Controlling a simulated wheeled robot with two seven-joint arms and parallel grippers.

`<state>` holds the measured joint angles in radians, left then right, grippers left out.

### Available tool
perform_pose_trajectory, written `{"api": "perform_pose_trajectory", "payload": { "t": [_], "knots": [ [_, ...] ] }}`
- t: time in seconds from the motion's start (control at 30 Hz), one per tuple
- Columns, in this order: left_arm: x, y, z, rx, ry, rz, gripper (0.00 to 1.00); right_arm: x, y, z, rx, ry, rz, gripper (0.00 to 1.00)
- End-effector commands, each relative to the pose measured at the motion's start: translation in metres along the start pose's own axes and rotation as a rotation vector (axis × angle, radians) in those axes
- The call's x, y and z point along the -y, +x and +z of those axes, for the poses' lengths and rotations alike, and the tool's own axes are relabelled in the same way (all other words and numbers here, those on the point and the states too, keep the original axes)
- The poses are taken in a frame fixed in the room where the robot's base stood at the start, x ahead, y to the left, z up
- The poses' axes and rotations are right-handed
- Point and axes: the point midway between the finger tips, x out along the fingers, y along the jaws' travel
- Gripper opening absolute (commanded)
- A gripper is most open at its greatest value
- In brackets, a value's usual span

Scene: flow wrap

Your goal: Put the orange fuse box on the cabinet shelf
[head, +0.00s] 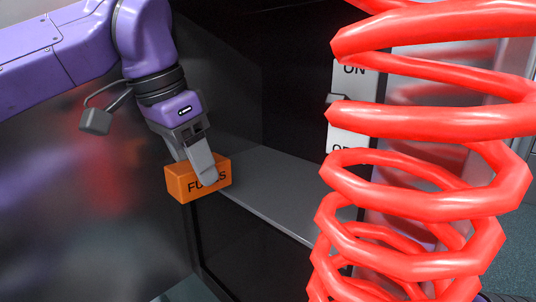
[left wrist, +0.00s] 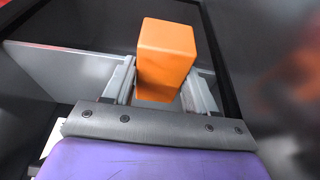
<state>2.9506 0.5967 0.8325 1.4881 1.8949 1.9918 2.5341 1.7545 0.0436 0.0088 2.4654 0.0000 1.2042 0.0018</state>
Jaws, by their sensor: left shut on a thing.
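The orange fuse box (head: 184,185), with dark lettering on its front, is in my left gripper (head: 197,168). The gripper is shut on it, with a finger across the lettering. In the left wrist view the fuse box (left wrist: 166,55) sits between the two fingers (left wrist: 158,88). The grey cabinet shelf (head: 270,190) lies behind and to the right of the box in the head view. The box is at the shelf's left front end; I cannot tell whether it touches the shelf. The shelf also shows in the left wrist view (left wrist: 65,68). My right gripper is not in view.
A large red coil (head: 420,120) fills the right of the head view and hides the shelf's right end. A grey metal panel (head: 95,190) stands at the left. The visible shelf top is clear.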

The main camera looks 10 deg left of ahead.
Motion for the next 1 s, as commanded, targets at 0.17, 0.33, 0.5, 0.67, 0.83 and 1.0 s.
{"api": "perform_pose_trajectory", "payload": {
  "t": [0.17,0.33,0.5,0.67,0.83,1.0],
  "knots": [
    [0.002,0.009,-0.036,0.001,-0.007,-0.008,0.23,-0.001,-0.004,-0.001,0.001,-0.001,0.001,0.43],
    [0.003,0.021,-0.074,-0.001,-0.006,-0.005,0.23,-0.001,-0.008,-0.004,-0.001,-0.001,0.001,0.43],
    [0.002,0.032,-0.11,-0.002,-0.004,-0.004,0.23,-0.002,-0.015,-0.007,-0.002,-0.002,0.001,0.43],
    [0.002,0.037,-0.127,-0.003,-0.002,-0.004,0.23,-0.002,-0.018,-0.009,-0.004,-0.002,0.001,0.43],
    [0.001,0.043,-0.158,-0.002,-0.002,-0.003,0.23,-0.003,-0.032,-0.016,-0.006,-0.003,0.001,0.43],
    [0.002,0.065,-0.158,-0.005,-0.002,-0.004,0.23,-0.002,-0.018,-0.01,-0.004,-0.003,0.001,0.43]
  ]
}}
